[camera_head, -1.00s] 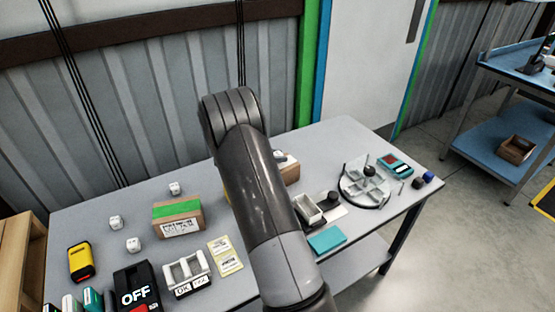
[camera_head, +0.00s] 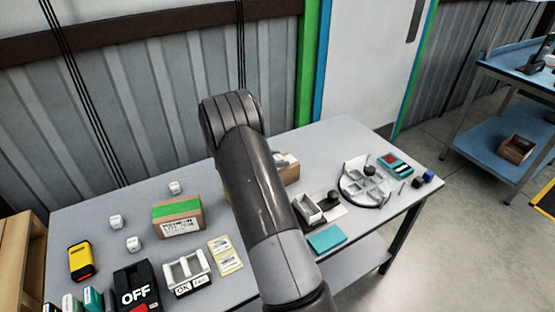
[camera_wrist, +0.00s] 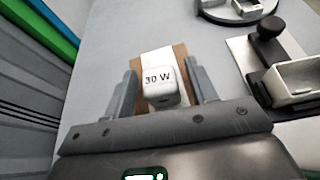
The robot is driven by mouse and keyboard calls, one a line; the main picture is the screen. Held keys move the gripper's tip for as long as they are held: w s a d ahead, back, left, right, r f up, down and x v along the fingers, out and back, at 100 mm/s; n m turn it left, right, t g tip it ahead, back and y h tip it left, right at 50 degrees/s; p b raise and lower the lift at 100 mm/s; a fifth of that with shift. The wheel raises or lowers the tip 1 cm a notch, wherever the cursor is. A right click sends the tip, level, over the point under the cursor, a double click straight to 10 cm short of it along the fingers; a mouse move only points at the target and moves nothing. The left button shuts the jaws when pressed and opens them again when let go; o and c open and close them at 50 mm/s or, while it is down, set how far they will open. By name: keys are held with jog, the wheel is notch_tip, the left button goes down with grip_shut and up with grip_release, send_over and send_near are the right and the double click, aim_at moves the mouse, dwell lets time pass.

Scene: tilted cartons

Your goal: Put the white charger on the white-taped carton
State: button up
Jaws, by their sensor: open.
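The white charger (camera_wrist: 161,88), marked "30 W", is between the fingers of my gripper (camera_wrist: 163,78) in the wrist view. The fingers are open, with a gap on each side of the charger. The charger appears to rest on the white-taped carton (camera_wrist: 179,54), whose white tape strip runs on beyond it. The charger hides the near part of the carton top. In the head view my arm covers most of this carton (camera_head: 292,174), and my gripper is hidden there.
A green-taped carton (camera_head: 186,222) stands left of my arm, with several white cubes (camera_head: 134,244) around it. Right of the arm are a grey clamp-like fixture (camera_head: 309,209), a teal block (camera_head: 327,238) and a round divided tray (camera_head: 352,192). Bare table lies behind the white-taped carton.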

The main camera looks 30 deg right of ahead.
jog(key=v, duration=1.2)
jog(key=w+a+r+n+t+y, duration=0.25)
jog(key=r+n+t, duration=0.25)
jog(key=r+n, duration=0.25)
jog(key=w+a+r+n+t+y, duration=0.2)
jog(key=w+r+n+t, duration=0.15)
jog(key=r+n, duration=0.35)
jog(key=s+a+r+n+t+y, duration=0.5)
jog(key=s+a+r+n+y, duration=0.3)
jog(key=a+r+n, duration=0.5)
jog(key=s+a+f+n+g+y, duration=0.1)
jog(key=s+a+n+g+y, duration=0.15)
jog(key=s+n, duration=1.25)
jog(key=s+d+f+n+g, duration=0.2)
jog(key=s+n, duration=0.3)
jog(key=s, duration=0.4)
jog(key=s+d+f+n+g+h, duration=0.1)
jog(key=s+d+f+n+g, duration=0.1)
jog(key=s+n, duration=0.4)
jog(key=s+f+g, duration=0.1)
jog(key=s+f, duration=0.1)
jog(key=s, duration=0.2)
jog(key=shift+f+h, duration=0.25)
jog(key=shift+h, duration=0.05)
